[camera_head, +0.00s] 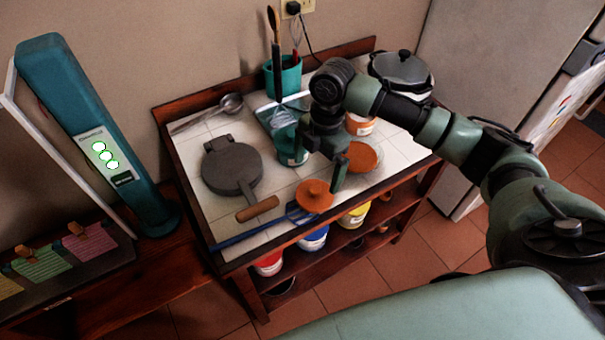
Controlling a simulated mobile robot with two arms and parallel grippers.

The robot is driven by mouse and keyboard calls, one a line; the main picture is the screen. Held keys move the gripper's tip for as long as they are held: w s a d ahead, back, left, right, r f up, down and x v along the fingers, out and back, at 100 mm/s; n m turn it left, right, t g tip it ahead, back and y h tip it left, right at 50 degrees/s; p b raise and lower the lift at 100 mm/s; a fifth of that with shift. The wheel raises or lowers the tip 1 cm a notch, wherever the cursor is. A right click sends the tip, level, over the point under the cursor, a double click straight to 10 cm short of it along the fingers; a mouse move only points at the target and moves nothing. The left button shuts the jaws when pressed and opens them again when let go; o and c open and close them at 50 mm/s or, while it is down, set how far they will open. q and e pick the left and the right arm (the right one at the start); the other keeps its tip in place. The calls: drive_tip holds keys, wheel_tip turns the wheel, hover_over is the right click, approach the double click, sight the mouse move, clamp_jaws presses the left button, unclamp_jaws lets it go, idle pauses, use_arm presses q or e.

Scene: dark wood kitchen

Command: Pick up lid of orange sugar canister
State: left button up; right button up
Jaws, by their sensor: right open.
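An orange round lid with a knob (314,194) sits near the front edge of the white-tiled table top. My right gripper (320,172) hangs just behind and above it, fingers pointing down and apart, with nothing seen between them. An orange round piece (364,157) is just right of the gripper; I cannot tell whether it is an open canister or another lid. An orange and white container (361,125) is partly hidden behind my right arm. My left gripper is not in view.
A grey round pan with a wooden handle (232,167) lies left of the lid. Blue sticks (255,233) lie along the front edge. A teal utensil holder (291,78) and a dark lidded pot (402,72) stand at the back. Coloured containers (313,239) fill the shelf below.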

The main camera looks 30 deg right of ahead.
sight(316, 189)
drive_tip(key=s+f+p, duration=0.1)
drive_tip(key=f, duration=0.1)
drive_tip(key=shift+s+a+f+p, duration=0.15)
drive_tip(key=shift+s+f+p, duration=0.2)
drive_tip(key=shift+f+p, duration=0.05)
drive_tip(key=f, duration=0.3)
drive_tip(key=shift+w+a+p, duration=0.15)
drive_tip(key=shift+w+p, duration=0.2)
drive_tip(key=shift+p, duration=0.05)
drive_tip(key=shift+s+f, duration=0.1)
drive_tip(key=shift+f, duration=0.4)
drive_tip(key=c, duration=1)
drive_tip(key=shift+c, duration=0.4)
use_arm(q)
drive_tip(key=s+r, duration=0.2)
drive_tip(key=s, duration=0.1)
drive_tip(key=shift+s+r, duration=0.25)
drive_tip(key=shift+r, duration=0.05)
use_arm(e)
drive_tip(key=shift+r, duration=0.15)
